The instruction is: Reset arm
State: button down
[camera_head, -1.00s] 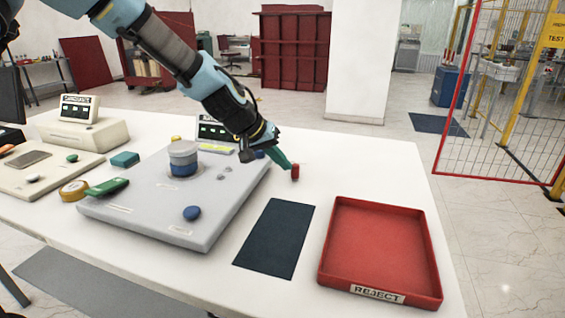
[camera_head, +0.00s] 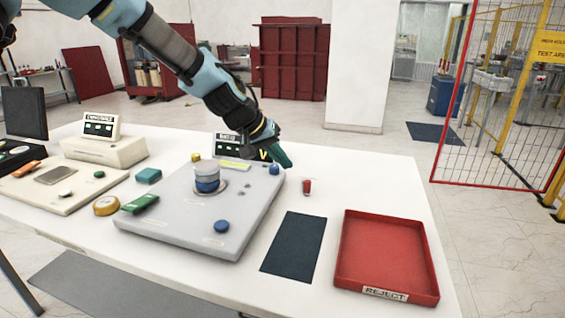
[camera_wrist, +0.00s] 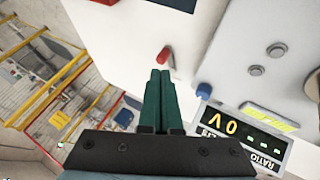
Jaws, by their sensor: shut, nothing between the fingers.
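My gripper (camera_head: 281,156) is shut, with its two green fingers together and nothing between them. It is held above the back right of the grey test plate (camera_head: 249,212). In the wrist view the closed fingers (camera_wrist: 160,78) point toward a small red object (camera_wrist: 163,56), which stands beyond the tips. In the head view the red object (camera_head: 307,187) stands on the white table to the right of the plate, apart from the fingers. A grey and blue cylinder (camera_head: 206,178) stands on the plate.
A red reject tray (camera_head: 387,252) and a dark mat (camera_head: 295,246) lie on the table's right. A ratio display (camera_wrist: 248,134) stands close to my gripper, reading 0 V. Left are a green piece (camera_head: 140,203), a yellow roll (camera_head: 106,205) and a console (camera_head: 104,149).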

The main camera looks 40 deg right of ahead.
dwell(0.3)
jog(key=w+a+f+y, duration=0.1)
jog(key=w+a, duration=0.1)
jog(key=a, duration=0.3)
jog(key=w+a+n+t+y, duration=0.1)
jog(key=w+a, duration=0.2)
jog(key=a, duration=0.3)
jog(key=w+a+f+n+t, duration=0.1)
jog(key=w+a, duration=0.1)
jog(key=a, duration=0.3)
jog(key=shift+w+a+f+y, duration=0.35)
jog(key=shift+y, duration=0.05)
jog(key=a, duration=0.4)
jog(key=w+a+n+y, duration=0.1)
jog(key=a, duration=0.2)
jog(key=a+n, duration=0.1)
jog(key=a, duration=0.3)
jog(key=shift+w+a+f+t+y, duration=0.2)
jog(key=shift+w+a+t+y, duration=0.1)
jog(key=shift+w+t, duration=0.1)
jog(key=s+a+n+y, duration=0.1)
jog(key=s+a+n, duration=0.1)
jog(key=a, duration=0.8)
jog(key=s+a+n+y, duration=0.1)
jog(key=s+a+n, duration=0.2)
jog(key=a, duration=0.8)
jog(key=shift+s+a+r+y, duration=0.2)
jog(key=shift+s+a+y, duration=0.15)
jog(key=shift+s, duration=0.2)
